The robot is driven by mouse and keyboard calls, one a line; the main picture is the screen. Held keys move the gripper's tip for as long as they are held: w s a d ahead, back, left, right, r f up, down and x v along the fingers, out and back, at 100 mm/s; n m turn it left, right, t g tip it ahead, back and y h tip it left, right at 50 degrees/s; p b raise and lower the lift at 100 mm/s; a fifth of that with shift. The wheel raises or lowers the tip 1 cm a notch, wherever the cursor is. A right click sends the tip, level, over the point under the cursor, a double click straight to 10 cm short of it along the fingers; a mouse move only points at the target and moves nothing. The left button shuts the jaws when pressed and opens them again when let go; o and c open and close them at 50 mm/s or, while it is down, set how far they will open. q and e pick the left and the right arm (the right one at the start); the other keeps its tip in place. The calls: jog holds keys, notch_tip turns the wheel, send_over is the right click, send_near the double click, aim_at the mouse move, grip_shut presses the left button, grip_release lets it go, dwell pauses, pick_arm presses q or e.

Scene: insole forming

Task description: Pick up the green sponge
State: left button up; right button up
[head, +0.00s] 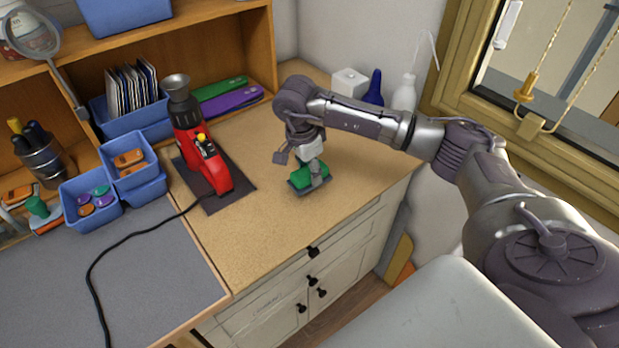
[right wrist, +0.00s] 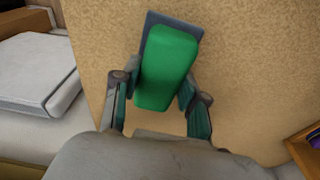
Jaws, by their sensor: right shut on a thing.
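The green sponge (head: 299,179) is at the bare wooden worktop, near its front right part, below my right gripper (head: 311,171). In the right wrist view the sponge (right wrist: 168,66) is a rounded green block with a dark blue-grey flat piece (right wrist: 166,23) under or behind it. The fingers of my right gripper (right wrist: 155,88) lie on either side of its near part and are shut on it. I cannot tell whether the sponge touches the worktop. My left gripper is out of view.
A red tool (head: 202,150) stands on a dark plate left of the sponge, its black cable running forward. Blue bins (head: 92,190) stand further left. A white box (head: 349,82) and bottles stand at the back right. The worktop (head: 262,235) in front is clear.

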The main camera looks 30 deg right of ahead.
jog(key=shift+w+r+b, duration=0.1)
jog(key=shift+r+b, duration=0.25)
jog(key=shift+r, duration=0.55)
jog(key=s+d+r+b, duration=0.2)
jog(key=s+d+r, duration=0.3)
jog(key=s, duration=0.5)
jog(key=shift+s+d+r+b, duration=0.2)
jog(key=shift+s+r+b, duration=0.15)
jog(key=shift+r, duration=0.6)
